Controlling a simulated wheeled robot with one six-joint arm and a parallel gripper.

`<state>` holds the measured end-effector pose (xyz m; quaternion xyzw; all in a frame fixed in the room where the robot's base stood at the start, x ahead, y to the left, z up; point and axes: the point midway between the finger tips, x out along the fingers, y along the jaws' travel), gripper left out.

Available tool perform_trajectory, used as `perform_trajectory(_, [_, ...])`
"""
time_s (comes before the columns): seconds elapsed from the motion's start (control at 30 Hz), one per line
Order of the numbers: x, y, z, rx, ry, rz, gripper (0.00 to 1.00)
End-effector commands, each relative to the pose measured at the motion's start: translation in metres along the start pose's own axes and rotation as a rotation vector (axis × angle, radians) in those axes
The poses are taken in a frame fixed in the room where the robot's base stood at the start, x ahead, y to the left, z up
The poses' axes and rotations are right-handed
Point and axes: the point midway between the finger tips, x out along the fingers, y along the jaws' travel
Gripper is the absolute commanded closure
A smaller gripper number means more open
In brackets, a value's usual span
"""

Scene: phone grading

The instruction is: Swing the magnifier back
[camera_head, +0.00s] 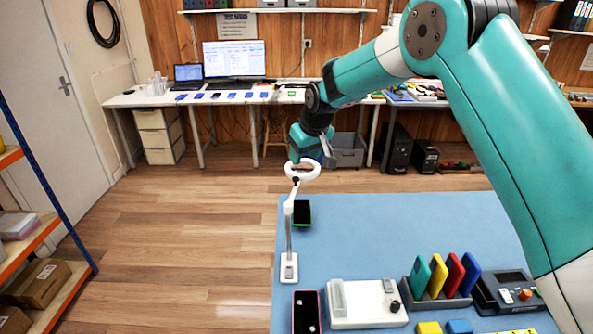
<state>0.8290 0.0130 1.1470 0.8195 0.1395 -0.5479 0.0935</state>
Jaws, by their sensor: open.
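The magnifier has a white ring head (316,170) on a jointed arm, rising from a white base (289,272) at the left edge of the blue bench mat (385,235). Its head stands out near the mat's far left corner, above and beyond a green-edged dark phone (302,213). My gripper (312,158) is open, just behind and above the ring in this view. The ring and my wrist hide part of the fingers, so I cannot tell whether they touch the magnifier.
A white device with a knob (365,304), a rack of coloured phones (440,278), a black control box (508,293) and a pink-edged phone (306,312) line the near side. The mat's middle is clear. Shelves (40,235) stand at left.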

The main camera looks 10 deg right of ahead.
Motion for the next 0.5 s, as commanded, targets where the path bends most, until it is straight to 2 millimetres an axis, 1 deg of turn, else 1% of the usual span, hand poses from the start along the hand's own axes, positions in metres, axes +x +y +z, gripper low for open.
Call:
perform_trajectory(0.1, [0.025,0.000,-0.001,-0.001,-0.003,-0.001,0.52])
perform_trajectory(0.3, [0.065,-0.001,0.000,-0.001,-0.002,-0.001,0.52])
perform_trajectory(0.4, [0.079,0.000,-0.001,-0.001,-0.001,-0.001,0.52])
perform_trajectory(0.5, [0.087,0.000,0.000,0.000,0.000,-0.001,0.52])
